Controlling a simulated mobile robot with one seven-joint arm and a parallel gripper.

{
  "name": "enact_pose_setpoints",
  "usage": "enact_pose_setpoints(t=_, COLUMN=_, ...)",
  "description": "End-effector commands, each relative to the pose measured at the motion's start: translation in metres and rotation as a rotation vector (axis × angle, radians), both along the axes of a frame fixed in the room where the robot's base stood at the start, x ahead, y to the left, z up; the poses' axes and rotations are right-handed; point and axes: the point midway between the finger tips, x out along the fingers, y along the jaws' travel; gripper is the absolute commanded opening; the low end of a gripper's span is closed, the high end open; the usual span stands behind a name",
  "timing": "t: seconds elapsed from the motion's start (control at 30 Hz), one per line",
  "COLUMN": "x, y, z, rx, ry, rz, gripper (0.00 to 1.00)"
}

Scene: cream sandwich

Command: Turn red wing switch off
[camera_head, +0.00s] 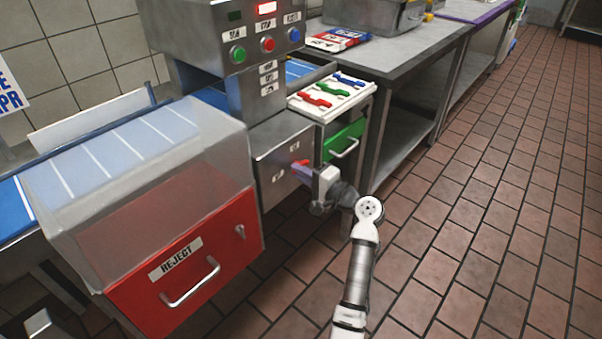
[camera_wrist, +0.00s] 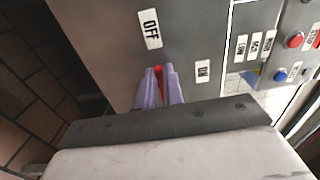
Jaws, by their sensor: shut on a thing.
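The red wing switch (camera_head: 299,162) sits on the grey front panel (camera_head: 270,160) of the machine, left of my arm. In the wrist view a strip of the red wing switch (camera_wrist: 159,74) shows between the purple fingers of my gripper (camera_wrist: 159,88). My gripper (camera_head: 308,172) is shut on it, with the fingertips close to the panel. The OFF label (camera_wrist: 150,29) is above the fingers in the wrist view, and the ON label (camera_wrist: 203,71) is to their right. The fingers hide most of the switch, so its exact angle cannot be told.
A red REJECT bin (camera_head: 215,245) with a clear cover stands left of the panel. A green drawer (camera_head: 342,142) is behind my gripper, below a white tray (camera_head: 350,98) with coloured parts. Push buttons (camera_head: 267,44) are above. The tiled floor on the right is clear.

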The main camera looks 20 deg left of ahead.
Motion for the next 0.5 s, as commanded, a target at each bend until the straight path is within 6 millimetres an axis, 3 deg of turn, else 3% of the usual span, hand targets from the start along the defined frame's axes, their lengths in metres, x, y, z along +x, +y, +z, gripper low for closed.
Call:
enact_pose_setpoints(t=0.03, x=-0.0001, y=-0.0005, z=-0.0008, rx=-0.001, ry=-0.001, rz=0.000, gripper=0.00)
enact_pose_setpoints(t=0.07, x=-0.0001, y=-0.0005, z=-0.0009, rx=-0.001, ry=-0.001, rz=0.000, gripper=0.13)
enact_pose_setpoints(t=0.2, x=0.0000, y=-0.0004, z=-0.0007, rx=-0.001, ry=0.000, rz=0.000, gripper=0.31)
enact_pose_setpoints(t=0.5, x=-0.0003, y=-0.0015, z=-0.0004, rx=0.000, ry=0.001, rz=-0.001, gripper=0.31)
